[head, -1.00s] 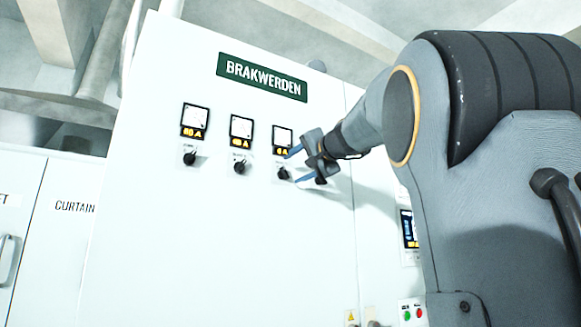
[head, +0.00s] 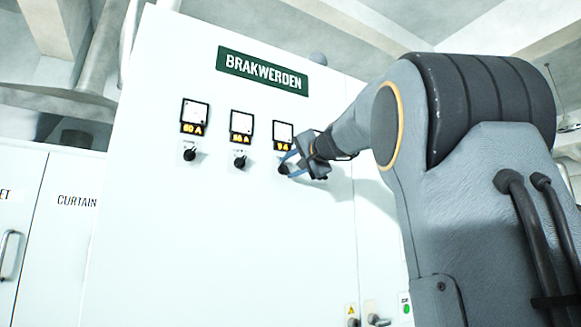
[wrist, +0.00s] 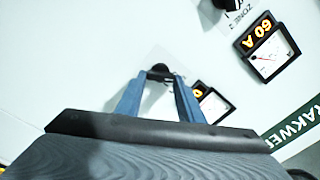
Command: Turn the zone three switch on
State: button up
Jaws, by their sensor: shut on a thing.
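The zone three switch, a black rotary knob (head: 283,170), sits on the white cabinet front under the rightmost meter (head: 283,131). My gripper (head: 288,162) reaches it from the right. In the wrist view the knob (wrist: 160,70) shows between the tips of the two blue fingers (wrist: 160,78), which are shut on it. The fingers and the tilted view partly hide the knob, so I cannot read its pointer. The meter's amber readout is too small to read surely.
Two similar knobs (head: 190,154) (head: 240,162) stand to the left under their own meters. The wrist view shows the zone 2 label (wrist: 233,10) beside a meter reading 60 A (wrist: 268,50).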

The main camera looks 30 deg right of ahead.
jog(key=shift+m, duration=0.4)
jog(key=m+p, duration=0.3)
jog(key=m, duration=0.8)
jog(key=shift+f, duration=0.2)
dwell(0.4)
jog(key=o, duration=1.1)
jog(key=shift+c, duration=0.2)
jog(key=s+b, duration=0.2)
jog(key=s, duration=0.5)
jog(key=shift+s+b, duration=0.35)
jog(key=shift+s, duration=0.05)
